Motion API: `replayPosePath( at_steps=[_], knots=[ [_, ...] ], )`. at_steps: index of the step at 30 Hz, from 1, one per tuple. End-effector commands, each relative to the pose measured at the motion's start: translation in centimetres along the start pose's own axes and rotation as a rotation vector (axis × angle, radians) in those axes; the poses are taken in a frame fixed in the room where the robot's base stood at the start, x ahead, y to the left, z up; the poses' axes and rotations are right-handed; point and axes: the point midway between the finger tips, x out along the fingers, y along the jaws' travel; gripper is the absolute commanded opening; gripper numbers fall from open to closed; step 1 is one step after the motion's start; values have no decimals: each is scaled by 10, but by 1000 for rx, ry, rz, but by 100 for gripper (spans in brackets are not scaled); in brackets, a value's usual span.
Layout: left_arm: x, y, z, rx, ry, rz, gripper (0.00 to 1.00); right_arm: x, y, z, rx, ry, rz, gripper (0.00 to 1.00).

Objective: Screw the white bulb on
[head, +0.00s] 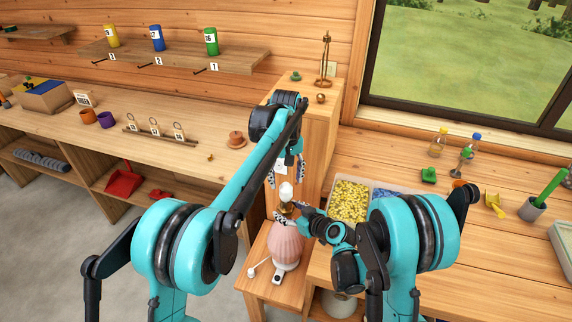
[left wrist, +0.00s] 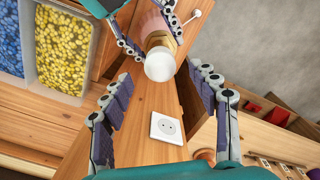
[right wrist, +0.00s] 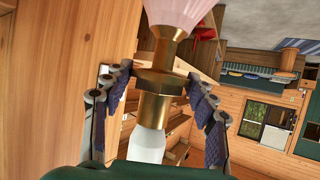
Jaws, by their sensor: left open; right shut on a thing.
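The lamp has a pink ribbed body (head: 286,246) and a brass neck and socket (right wrist: 156,84). It stands upright on the small wooden stand. The white bulb (head: 286,192) sits upright at the socket's mouth; it also shows in the left wrist view (left wrist: 160,64) and right wrist view (right wrist: 147,145). How deep its thread sits is hidden. My left gripper (head: 287,177) is open just above the bulb, fingers apart, pointing down and not touching it. My right gripper (head: 291,212) is shut on the brass socket from the side, below the bulb.
A wall outlet (left wrist: 167,128) is on the wooden cabinet side behind the lamp. A bin of yellow pieces (head: 348,204) and a blue one stand close right. The workbench (head: 215,142) at left holds mugs and small items.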

Motion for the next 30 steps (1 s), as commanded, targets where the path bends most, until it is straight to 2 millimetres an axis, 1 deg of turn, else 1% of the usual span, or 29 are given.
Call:
replayPosePath(
  at_steps=[1,3,6,9,12,15,22,23,24,25,30],
  knots=[
    [-12,0,0,0,0,0,60,0,0,0,0,0,0,11],
    [-28,0,0,0,0,0,60,0,0,0,0,0,0,11],
    [-47,0,0,0,0,0,60,0,0,0,0,0,0,11],
    [-62,0,0,0,0,0,60,0,0,0,0,0,0,11],
    [-71,0,0,0,0,0,60,0,0,0,0,0,0,11],
    [-76,0,0,0,0,0,60,0,0,0,0,0,0,11],
    [-76,0,0,0,0,0,60,0,0,0,0,0,0,11],
    [-76,0,0,0,0,0,60,0,0,0,0,0,0,63],
    [-76,0,0,0,0,0,60,0,0,0,0,0,0,73],
    [-76,0,0,0,0,0,60,0,0,0,0,0,0,81],
    [-76,0,0,0,0,0,60,0,0,0,0,0,0,82]
  ],
)
